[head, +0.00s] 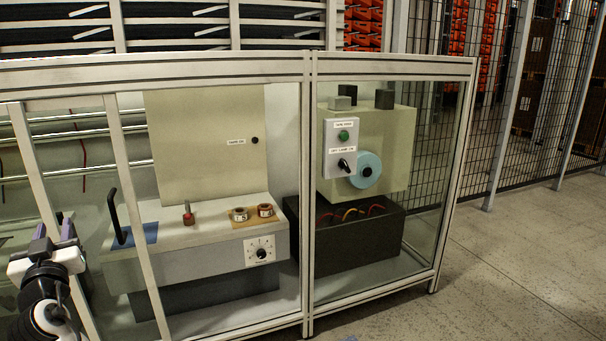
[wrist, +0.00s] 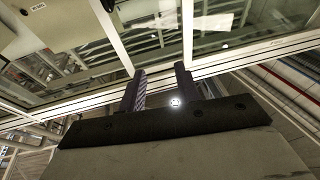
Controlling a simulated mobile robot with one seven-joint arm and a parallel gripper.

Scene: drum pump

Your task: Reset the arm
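My gripper (head: 56,234) is at the lower left of the head view, in front of the glazed machine enclosure (head: 308,200). In the wrist view my gripper (wrist: 160,80) shows two dark fingers with a clear gap between them. Nothing is held between the fingers. The enclosure frame and its glass lie beyond the fingertips in the wrist view. My gripper does not appear to touch anything.
Inside the enclosure are a bench with a black handle (head: 116,215), a red-tipped peg (head: 188,214), two small rings on a tan pad (head: 254,222) and a dial (head: 260,251). A control box (head: 342,148) and blue disc (head: 367,170) are at right. Floor (head: 520,260) is clear at right.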

